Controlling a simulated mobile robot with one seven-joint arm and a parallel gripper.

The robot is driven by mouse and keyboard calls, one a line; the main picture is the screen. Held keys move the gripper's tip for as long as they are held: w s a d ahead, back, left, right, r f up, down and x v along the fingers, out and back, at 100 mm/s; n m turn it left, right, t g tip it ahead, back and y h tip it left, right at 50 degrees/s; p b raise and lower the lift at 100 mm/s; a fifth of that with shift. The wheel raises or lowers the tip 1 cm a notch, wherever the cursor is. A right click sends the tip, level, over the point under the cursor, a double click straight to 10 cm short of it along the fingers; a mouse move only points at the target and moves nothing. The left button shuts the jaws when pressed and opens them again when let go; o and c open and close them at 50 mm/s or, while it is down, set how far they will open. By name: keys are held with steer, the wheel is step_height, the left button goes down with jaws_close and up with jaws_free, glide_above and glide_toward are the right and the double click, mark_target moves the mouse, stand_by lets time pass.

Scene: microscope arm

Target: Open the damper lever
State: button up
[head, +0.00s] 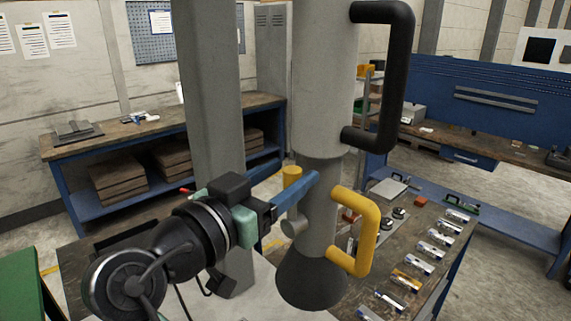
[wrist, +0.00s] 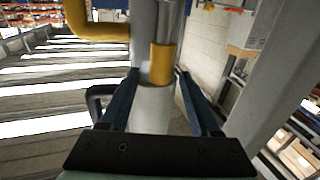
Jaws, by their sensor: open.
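The damper lever (head: 291,177) appears to be the short yellow-gripped lever on the side of the grey column. Its yellow end points up in the head view, above a round grey hub (head: 293,225). My gripper (head: 312,182) reaches in from the left, with its blue fingers partly across the lever. In the wrist view the yellow grip (wrist: 162,64) shows between the tips of my open gripper (wrist: 157,74). Nothing is clamped. I cannot tell whether a finger touches the grip. The lever's middle is hidden behind a finger in the head view.
A larger yellow loop handle (head: 371,235) is on the column's right side, and a black loop handle (head: 397,75) is higher up. A square grey post (head: 208,90) stands close behind my arm. A workbench (head: 440,210) with small packs lies at the right.

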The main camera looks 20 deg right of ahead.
steer(key=shift+d, duration=0.1)
jaws_close()
stand_by(0.3)
stand_by(1.1)
